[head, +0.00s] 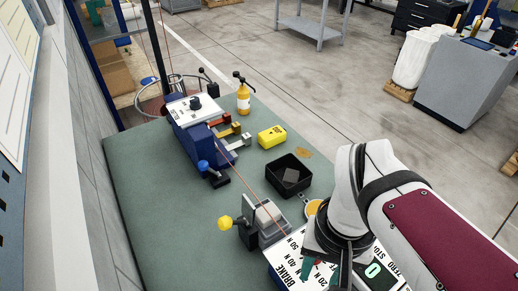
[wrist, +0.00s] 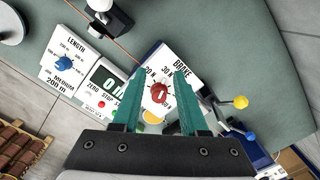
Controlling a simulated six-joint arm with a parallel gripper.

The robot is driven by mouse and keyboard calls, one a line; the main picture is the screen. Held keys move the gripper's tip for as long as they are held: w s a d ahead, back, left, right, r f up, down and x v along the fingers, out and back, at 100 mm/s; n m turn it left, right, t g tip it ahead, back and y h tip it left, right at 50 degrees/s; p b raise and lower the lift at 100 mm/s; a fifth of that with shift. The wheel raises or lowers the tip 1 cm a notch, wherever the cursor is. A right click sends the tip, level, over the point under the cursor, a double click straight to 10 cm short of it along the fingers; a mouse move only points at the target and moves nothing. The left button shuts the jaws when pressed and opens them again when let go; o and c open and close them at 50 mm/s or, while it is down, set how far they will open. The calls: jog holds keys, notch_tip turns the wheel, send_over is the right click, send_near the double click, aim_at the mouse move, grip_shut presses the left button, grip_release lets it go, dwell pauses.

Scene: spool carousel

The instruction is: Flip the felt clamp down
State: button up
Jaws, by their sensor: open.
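What looks like the felt clamp (head: 246,222) stands on the green bench in the head view. It has a raised upright plate and a yellow ball handle (head: 225,223) at its left, beside a grey block (head: 270,216). In the wrist view the yellow ball (wrist: 240,102) shows right of my fingers. My gripper (wrist: 157,73) is open, with green fingers and nothing held. In the head view my gripper (head: 320,270) is over the white brake panel (head: 283,262), right of and nearer than the clamp. The red brake knob (wrist: 159,92) appears between my fingers; their gap to it is unclear.
A thin red line runs across the bench past the clamp. A blue ball lever (head: 203,165), black tray (head: 305,179), yellow block (head: 271,136) and yellow bottle (head: 243,98) stand farther back. The length panel (wrist: 67,62) and counter (wrist: 108,84) lie left in the wrist view. The bench's left side is clear.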

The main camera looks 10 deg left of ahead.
jog(key=w+a+n, duration=0.2)
jog(key=w+a, duration=0.1)
jog(key=w+a+n+h, duration=0.1)
jog(key=w+a+n, duration=0.1)
jog(key=a, duration=0.1)
jog(key=w+a+r+n+t+h, duration=0.1)
jog(key=w+a+n, duration=0.1)
jog(key=w+a, duration=0.1)
jog(key=shift+w+a+r, duration=0.1)
jog(key=shift+w+a, duration=0.1)
jog(key=shift+w, duration=0.15)
jog(key=c, duration=0.5)
jog(key=w+a+n, duration=0.1)
jog(key=a, duration=0.2)
jog(key=w+a+n+t, duration=0.1)
jog(key=a, duration=0.3)
jog(key=w+a+n+t, duration=0.1)
jog(key=a+n, duration=0.1)
jog(key=a, duration=0.1)
jog(key=shift+a+f+h, duration=0.2)
jog(key=shift+f+h, duration=0.1)
jog(key=shift+h, duration=0.1)
grip_shut()
send_over(247, 216)
jog(key=s+a, duration=0.1)
jog(key=s, duration=0.1)
jog(key=f, duration=0.9)
jog(key=shift+w+a+f, duration=0.2)
jog(key=shift+w, duration=0.05)
